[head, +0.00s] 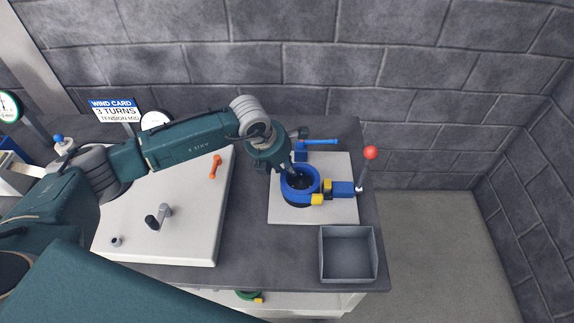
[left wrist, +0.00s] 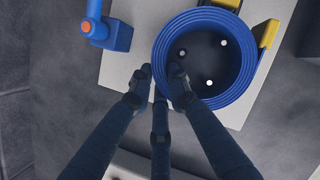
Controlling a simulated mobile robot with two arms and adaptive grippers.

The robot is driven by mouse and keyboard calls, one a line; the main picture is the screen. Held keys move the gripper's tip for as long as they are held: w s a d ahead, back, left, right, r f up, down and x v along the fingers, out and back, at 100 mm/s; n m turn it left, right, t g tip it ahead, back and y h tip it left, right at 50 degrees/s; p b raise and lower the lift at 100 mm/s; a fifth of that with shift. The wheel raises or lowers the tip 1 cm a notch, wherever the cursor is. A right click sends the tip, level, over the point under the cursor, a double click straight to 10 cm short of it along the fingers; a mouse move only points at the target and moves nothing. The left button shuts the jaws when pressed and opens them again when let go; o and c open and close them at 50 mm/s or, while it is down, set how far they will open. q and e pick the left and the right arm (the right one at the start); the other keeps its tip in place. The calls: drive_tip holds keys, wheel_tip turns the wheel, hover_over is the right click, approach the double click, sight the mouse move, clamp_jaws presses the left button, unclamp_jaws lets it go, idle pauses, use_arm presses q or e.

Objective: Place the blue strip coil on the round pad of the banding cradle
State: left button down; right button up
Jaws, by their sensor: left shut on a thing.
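The blue strip coil (head: 313,174) is a ring over the banding cradle on a white plate (head: 343,213). In the left wrist view the coil (left wrist: 242,88) surrounds a dark round surface (left wrist: 208,62) with white dots, apparently the round pad. I cannot tell whether the coil rests on it or is held just above. My left gripper (head: 290,172) reaches the coil's left side. In the left wrist view its fingers (left wrist: 162,80) straddle the coil's wall, one outside and one inside, shut on it. My right gripper is not in view.
Yellow-and-blue clamp parts (head: 328,190) and a red-knobbed lever (head: 370,153) stand right of the coil. A blue-and-orange piece (head: 318,142) lies behind. A grey open bin (head: 347,256) stands in front. A pale board (head: 185,225) with a crank (head: 158,217) is at left.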

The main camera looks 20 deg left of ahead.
use_arm(q)
drive_tip(key=shift+d, duration=0.1)
drive_tip(key=shift+f, duration=0.15)
drive_tip(key=c, duration=1.9)
unclamp_jaws()
drive_tip(key=shift+c, duration=0.2)
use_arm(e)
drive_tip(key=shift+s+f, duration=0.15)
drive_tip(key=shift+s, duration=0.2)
use_arm(q)
drive_tip(key=shift+r, duration=0.4)
drive_tip(key=b+v, duration=0.2)
drive_tip(key=v, duration=0.9)
drive_tip(key=shift+s+a+b, duration=0.2)
drive_tip(key=shift+b, duration=0.2)
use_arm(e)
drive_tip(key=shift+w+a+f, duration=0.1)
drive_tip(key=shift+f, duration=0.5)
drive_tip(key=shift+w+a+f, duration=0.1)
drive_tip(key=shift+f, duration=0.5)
use_arm(q)
drive_tip(key=shift+r, duration=0.15)
